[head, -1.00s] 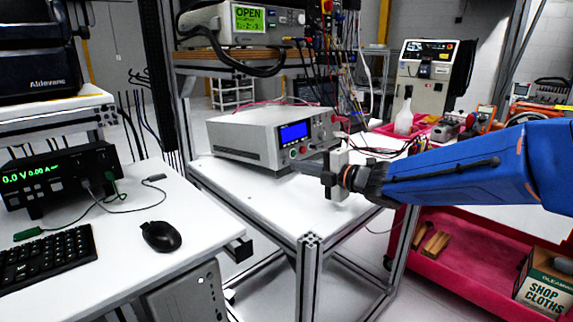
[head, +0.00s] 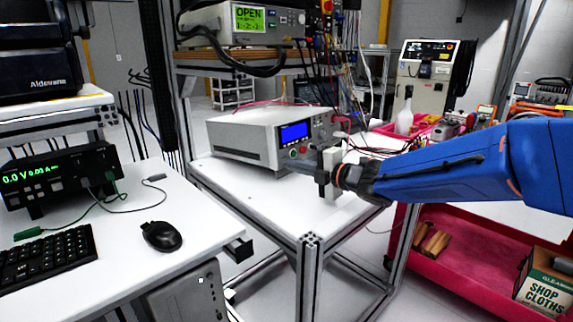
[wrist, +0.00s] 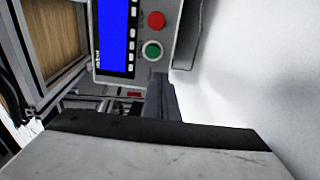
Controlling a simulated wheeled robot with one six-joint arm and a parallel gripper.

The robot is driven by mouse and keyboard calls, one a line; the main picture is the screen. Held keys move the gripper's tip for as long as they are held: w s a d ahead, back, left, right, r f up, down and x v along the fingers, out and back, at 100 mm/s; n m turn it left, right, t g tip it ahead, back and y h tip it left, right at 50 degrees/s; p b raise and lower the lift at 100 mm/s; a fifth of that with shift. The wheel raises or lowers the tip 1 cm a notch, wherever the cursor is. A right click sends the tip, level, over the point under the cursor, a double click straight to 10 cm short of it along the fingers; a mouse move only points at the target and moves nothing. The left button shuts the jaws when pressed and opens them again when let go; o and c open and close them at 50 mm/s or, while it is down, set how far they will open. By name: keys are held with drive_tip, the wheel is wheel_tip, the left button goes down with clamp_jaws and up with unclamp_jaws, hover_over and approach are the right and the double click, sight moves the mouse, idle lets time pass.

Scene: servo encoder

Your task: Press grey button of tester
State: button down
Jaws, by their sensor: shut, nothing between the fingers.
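The tester (head: 250,134) is a pale grey box on the white table, with a blue screen (head: 295,132) on its front. The wrist view shows the screen (wrist: 114,35) beside a column of small pale buttons (wrist: 131,40). A red round button (wrist: 156,20) and a green round button (wrist: 151,50) sit to their right. I cannot tell which one is the grey button. My gripper (head: 290,164) is shut and empty, low in front of the tester. In the wrist view its fingertips (wrist: 159,80) appear just below the green button; contact cannot be told.
Cables (head: 375,143) lie on the table right of the tester, near my arm. Another instrument (head: 240,22) with a green display reading OPEN stands on the shelf above. A white bottle (head: 404,118) stands behind. The table front (head: 275,195) is clear.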

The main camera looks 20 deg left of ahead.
drive_tip(key=shift+a, duration=0.15)
idle(0.5)
drive_tip(key=shift+v, duration=1)
drive_tip(key=shift+v, duration=3.75)
